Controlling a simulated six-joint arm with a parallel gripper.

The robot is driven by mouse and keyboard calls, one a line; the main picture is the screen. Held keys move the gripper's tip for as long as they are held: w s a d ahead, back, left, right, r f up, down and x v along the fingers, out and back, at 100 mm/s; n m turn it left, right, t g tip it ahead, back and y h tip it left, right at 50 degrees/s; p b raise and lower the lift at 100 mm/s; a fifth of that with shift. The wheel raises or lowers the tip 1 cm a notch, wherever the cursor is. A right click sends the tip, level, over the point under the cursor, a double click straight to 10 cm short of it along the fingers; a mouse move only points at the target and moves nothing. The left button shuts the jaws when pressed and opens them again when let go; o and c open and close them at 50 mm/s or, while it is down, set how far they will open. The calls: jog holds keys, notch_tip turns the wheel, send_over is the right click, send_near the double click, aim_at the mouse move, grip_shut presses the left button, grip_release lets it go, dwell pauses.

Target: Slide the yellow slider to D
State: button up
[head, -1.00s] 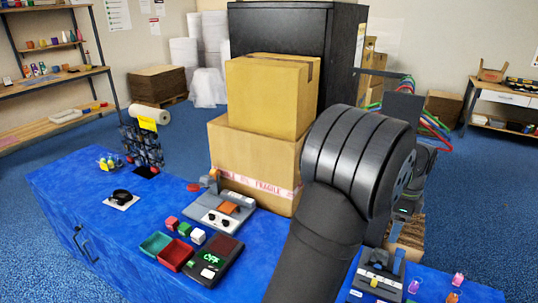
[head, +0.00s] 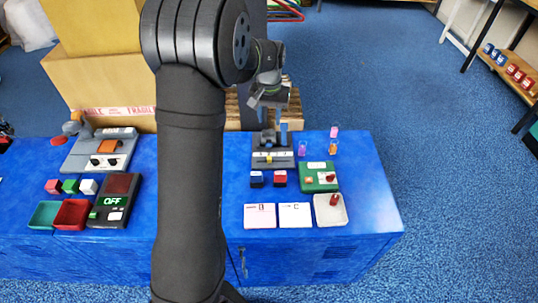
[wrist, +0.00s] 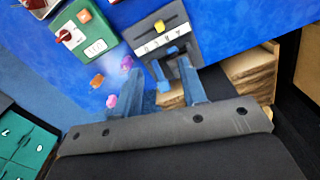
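The slider panel (head: 273,160) is a dark grey box with a pale lettered strip, near the back of the blue table in the head view. In the wrist view the panel (wrist: 187,39) shows a yellow slider (wrist: 158,26) on one side of the lettered strip and a blue slider (wrist: 172,50) on the other. The single letters are too small to read surely. My gripper (wrist: 160,86) has its two blue fingers apart, with nothing held between them. It hangs above and behind the panel in the head view (head: 273,122), apart from the yellow slider.
A green box with a red switch (head: 319,177), a blue and a red button block, and white cards (head: 295,215) lie in front of the panel. Small orange and purple pieces (head: 333,147) stand to its right. Cartons (head: 100,85) stand left.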

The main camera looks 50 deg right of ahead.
jog(key=f+n, duration=0.1)
jog(key=n, duration=0.2)
send_near(269, 157)
notch_tip(269, 157, down, 9)
jog(key=shift+r, duration=0.15)
jog(key=shift+c, duration=0.2)
grip_shut()
